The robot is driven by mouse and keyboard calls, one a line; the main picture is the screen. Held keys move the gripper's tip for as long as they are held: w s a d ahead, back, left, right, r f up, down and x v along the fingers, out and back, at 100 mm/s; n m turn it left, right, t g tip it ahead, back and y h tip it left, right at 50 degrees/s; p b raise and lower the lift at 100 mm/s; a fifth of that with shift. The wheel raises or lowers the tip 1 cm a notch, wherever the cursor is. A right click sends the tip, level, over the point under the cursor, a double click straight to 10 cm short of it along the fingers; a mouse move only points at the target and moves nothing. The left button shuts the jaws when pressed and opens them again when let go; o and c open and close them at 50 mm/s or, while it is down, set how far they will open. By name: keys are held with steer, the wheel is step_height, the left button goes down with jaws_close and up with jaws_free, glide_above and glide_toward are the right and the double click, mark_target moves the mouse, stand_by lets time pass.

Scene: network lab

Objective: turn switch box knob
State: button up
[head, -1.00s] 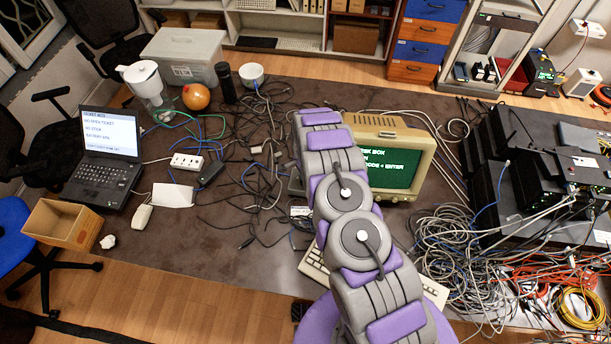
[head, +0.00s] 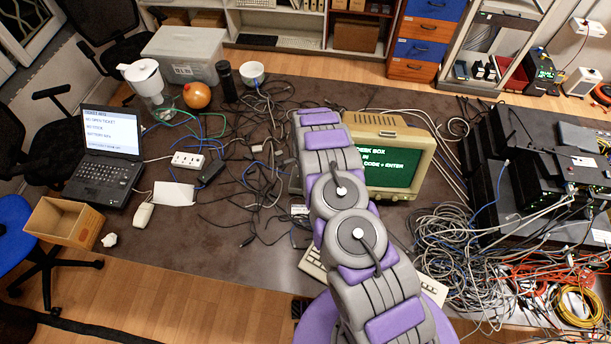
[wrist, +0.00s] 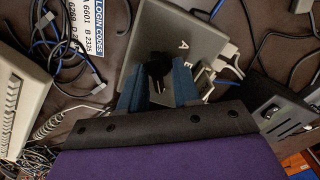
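The switch box (wrist: 195,42) is a grey box with dark letters on its top, seen in the wrist view; I can read an A. Its dark knob (wrist: 158,70) shows near the middle of that view. My gripper (wrist: 158,84) has two dark blue fingers, apart, one on each side of the knob. I cannot tell whether they touch it. In the head view my arm reaches over the table, and its end, the box and the knob are not visible behind it.
A beige monitor (head: 392,162) with a green screen stands right of my arm. A keyboard (head: 430,289) lies partly under the arm. A label sheet (wrist: 92,32) and cables lie beside the box. Tangled cables (head: 445,245) and stacked black devices (head: 540,160) fill the right side.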

steer(key=shift+o, duration=0.4)
steer(key=shift+r, duration=0.3)
step_height(320, 180, up, 17)
steer(key=shift+f, duration=0.15)
stand_by(0.6)
